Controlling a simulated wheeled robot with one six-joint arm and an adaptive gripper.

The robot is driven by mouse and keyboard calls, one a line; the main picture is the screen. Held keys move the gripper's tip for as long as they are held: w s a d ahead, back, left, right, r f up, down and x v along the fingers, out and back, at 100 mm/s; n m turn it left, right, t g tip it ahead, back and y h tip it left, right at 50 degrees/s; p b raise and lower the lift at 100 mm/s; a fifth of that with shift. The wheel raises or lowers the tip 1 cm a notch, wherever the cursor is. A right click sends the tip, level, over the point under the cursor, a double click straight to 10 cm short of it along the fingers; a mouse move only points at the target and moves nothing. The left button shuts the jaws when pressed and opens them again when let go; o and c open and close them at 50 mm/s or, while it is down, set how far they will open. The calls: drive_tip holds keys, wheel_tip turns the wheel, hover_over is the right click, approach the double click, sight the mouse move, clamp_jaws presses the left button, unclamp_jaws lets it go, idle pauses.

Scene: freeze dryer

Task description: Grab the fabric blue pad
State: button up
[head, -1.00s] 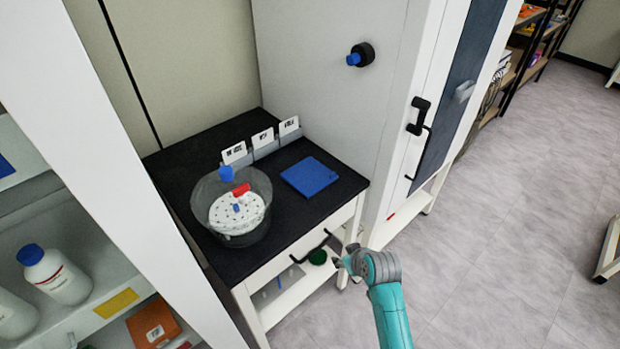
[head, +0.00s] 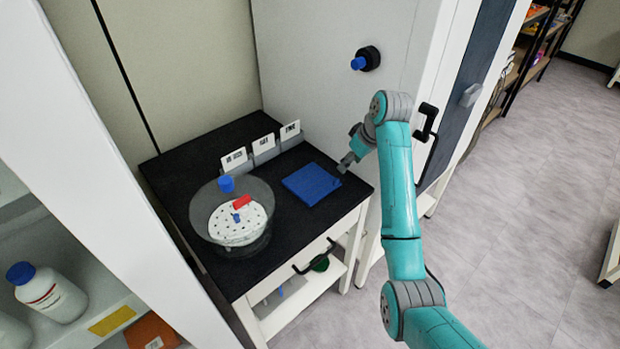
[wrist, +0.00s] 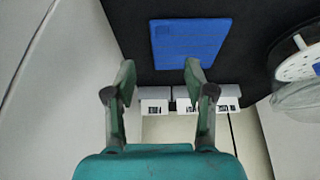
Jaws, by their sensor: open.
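The fabric blue pad (head: 311,184) is a flat blue square lying on the black top of a small table. In the wrist view the pad (wrist: 188,42) lies just beyond my fingertips, roughly centred a little right of the gap between them. My gripper (head: 345,161) is at the right edge of the pad in the head view, above the table's right side. In the wrist view my gripper (wrist: 160,78) has its two fingers spread apart with nothing between them. Whether a fingertip touches the pad cannot be told.
A clear round vessel (head: 206,222) with a white perforated disc stands left of the pad. Several white label cards (head: 264,147) stand in grey holders behind it. The tall white cabinet (head: 310,60) rises close behind and right, with a black-and-blue knob (head: 366,59) and black handle (head: 427,122).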

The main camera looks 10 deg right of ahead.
sight(337, 180)
drive_tip(key=x, duration=1)
drive_tip(key=shift+a+f, duration=0.15)
drive_tip(key=shift+f, duration=0.2)
clamp_jaws()
